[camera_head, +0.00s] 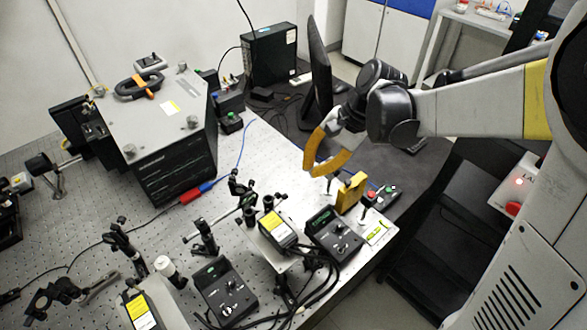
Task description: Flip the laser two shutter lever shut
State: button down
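My gripper (312,169) has yellow fingers and hangs over the right part of the bench. Its fingertips appear to meet at the lower left, with nothing seen between them. Below and right of it, a yellow block (350,192) stands upright near the bench's right edge. The gripper looks apart from this block. Two laser-like modules with yellow labels (277,229) (141,312) stand at the front. I cannot tell which small part is the laser two shutter lever.
Black control boxes (334,234) (225,290) and loose cables crowd the front. A large grey-topped instrument (165,130) stands at left. A dark monitor (318,72) stands behind my gripper. A small box with red and green buttons (382,195) sits at the right edge. Bare perforated bench (262,165) lies left of my gripper.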

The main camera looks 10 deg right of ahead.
jog(key=s+a+f+b, duration=0.2)
jog(key=a+f+b, duration=0.1)
jog(key=a+f, duration=0.2)
jog(key=shift+s+f, duration=0.3)
jog(key=shift+f, duration=0.05)
dwell(0.5)
jog(key=shift+a, duration=0.1)
jog(key=shift+r, duration=0.1)
jog(key=shift+a+r+p, duration=0.1)
jog(key=shift+r+p, duration=0.05)
jog(key=shift+p, duration=0.2)
